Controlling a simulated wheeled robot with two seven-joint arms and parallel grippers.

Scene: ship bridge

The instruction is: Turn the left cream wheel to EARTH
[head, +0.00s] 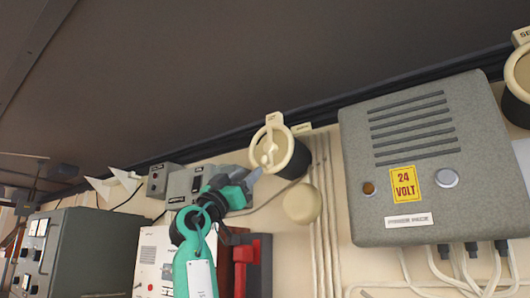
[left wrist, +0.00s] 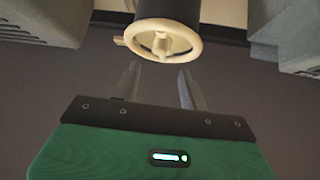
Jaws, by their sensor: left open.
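The left cream wheel (head: 268,152) is on a dark round housing high on the wall in the head view, with a raised knob in its middle. It also shows at the top of the left wrist view (left wrist: 161,44), beyond the fingertips. Small cream tags (head: 302,128) sit around it; their lettering is too small to read surely. My left gripper (head: 254,177) is just below and left of the wheel, open and empty. In the left wrist view its two fingers (left wrist: 159,70) stand apart, with the wheel ahead and nothing between them. My right gripper is out of view.
A grey 24 volt box (head: 430,205) juts out right of the wheel. A round cream cap (head: 302,203) and vertical pipes lie below it. Small grey boxes (head: 195,184) and a red fixture (head: 259,265) are near my left arm. Another cream wheel (head: 518,72) is cut by the right edge.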

